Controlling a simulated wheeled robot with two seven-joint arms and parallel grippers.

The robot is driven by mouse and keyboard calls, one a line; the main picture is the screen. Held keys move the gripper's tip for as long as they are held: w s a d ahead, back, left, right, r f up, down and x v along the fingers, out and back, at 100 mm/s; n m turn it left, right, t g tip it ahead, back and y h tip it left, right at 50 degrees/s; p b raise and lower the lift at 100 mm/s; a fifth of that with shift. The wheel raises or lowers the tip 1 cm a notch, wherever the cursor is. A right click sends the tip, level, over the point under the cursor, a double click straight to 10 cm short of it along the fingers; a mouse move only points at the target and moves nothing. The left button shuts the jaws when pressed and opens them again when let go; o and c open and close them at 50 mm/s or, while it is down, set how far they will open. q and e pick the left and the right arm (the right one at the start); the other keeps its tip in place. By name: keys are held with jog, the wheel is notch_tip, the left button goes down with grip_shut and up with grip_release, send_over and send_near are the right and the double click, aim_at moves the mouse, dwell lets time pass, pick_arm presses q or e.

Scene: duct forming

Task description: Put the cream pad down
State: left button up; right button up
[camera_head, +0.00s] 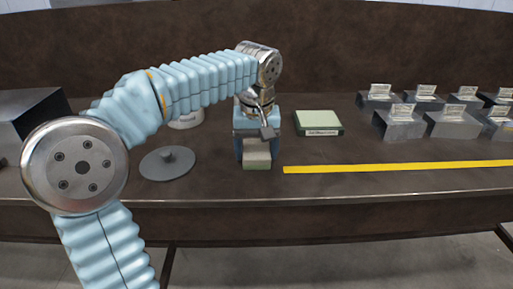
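The cream pad (257,158) is a small pale block at the middle of the bench, near its front edge, with a greenish strip along its lower front. My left gripper (256,146) reaches down over it from above, with a blue finger on each side of the pad. It looks shut on the pad, and its body hides the pad's rear part. I cannot tell whether the pad touches the bench top. My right gripper is not in view.
A pale green block on a dark labelled base (318,122) stands just right of the gripper. A yellow strip (400,167) runs along the front right. Several labelled metal blocks (398,124) stand at the right.

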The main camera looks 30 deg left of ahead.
aim_at(257, 153)
pick_arm(q)
jog(key=o, duration=0.4)
jog(key=shift+c, duration=0.2)
jog(key=shift+r, duration=0.1)
notch_tip(257, 153, up, 12)
jog(key=s, duration=0.1)
jog(key=shift+s+d, duration=0.15)
jog(key=shift+d, duration=0.25)
